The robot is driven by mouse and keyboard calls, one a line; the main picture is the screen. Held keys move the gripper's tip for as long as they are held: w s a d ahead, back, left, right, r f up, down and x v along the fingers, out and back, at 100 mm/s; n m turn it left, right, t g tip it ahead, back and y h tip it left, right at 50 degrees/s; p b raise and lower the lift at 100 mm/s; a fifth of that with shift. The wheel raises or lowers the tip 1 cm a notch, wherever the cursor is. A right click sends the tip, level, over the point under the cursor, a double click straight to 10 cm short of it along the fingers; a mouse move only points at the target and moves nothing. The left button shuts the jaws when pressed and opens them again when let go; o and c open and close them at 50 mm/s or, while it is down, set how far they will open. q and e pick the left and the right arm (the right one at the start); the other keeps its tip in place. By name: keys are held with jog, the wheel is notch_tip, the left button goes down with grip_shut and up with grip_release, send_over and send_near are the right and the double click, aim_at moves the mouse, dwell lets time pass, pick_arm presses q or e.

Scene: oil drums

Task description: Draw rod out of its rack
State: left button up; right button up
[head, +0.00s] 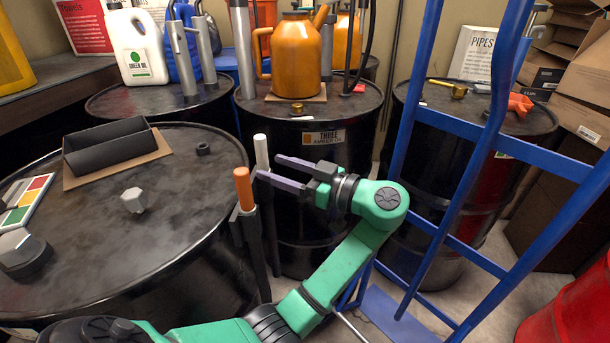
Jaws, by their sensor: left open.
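A rod with an orange upper end (243,188) stands upright in a dark bracket rack (247,222) at the right edge of the near left drum. A second upright rod with a white top (261,150) stands just behind and to the right of it. Which of the two the task means I cannot tell. My left gripper (268,167) is open, its two purple fingers pointing left. Its fingertips are close to the rods, right of the orange end; no grip shows. The lower parts of the rods are partly hidden. My right gripper is not in view.
The near left drum (85,260) bears a dark tray (110,158) and a grey hex nut (133,200). The middle drum (350,115) bears an orange oil can (297,55). A blue hand truck (460,235) stands close to my left arm's right side.

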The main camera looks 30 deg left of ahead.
pick_arm(q)
jog(key=a, duration=0.7)
jog(key=shift+p, duration=0.45)
grip_shut()
